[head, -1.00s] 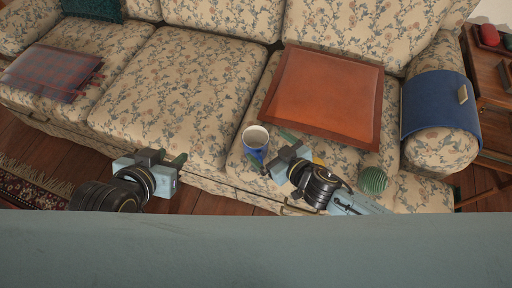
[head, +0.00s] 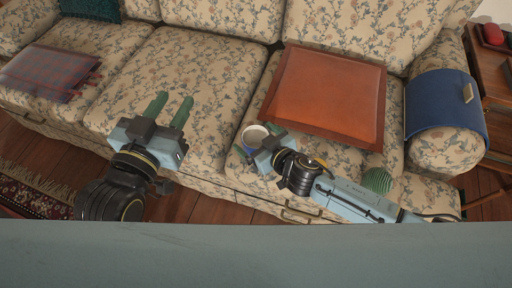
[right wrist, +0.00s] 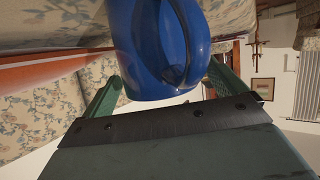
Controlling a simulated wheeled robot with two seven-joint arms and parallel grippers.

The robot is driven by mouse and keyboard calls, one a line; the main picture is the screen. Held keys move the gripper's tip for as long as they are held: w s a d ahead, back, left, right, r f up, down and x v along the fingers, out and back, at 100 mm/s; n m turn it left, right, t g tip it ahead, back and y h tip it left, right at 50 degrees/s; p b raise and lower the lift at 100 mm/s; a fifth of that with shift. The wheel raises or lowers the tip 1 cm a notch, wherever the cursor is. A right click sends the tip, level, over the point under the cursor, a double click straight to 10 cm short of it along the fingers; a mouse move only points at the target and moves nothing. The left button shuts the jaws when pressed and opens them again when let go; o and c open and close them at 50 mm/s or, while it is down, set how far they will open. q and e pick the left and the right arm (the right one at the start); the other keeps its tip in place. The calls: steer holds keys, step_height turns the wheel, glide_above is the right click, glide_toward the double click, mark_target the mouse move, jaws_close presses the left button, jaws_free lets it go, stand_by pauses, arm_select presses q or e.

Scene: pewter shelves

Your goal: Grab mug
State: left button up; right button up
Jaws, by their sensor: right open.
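A blue mug (head: 255,136) with a pale inside stands on the right seat cushion of the floral sofa, left of an orange-brown cushion. My right gripper (head: 261,142) is open at the mug and hides its lower part in the head view. In the right wrist view the mug (right wrist: 140,45) lies between the two green fingers, its handle toward the right finger. I cannot tell whether the fingers touch it. My left gripper (head: 171,104) is open and empty, in front of the middle seat, its fingers pointing up the picture.
The orange-brown cushion (head: 325,95) lies just right of the mug. A folded plaid cloth (head: 48,73) lies on the left seat. The middle seat (head: 170,65) is clear.

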steer(key=c, duration=1.3)
steer(key=shift+o, duration=0.2)
steer(key=shift+r, duration=0.15)
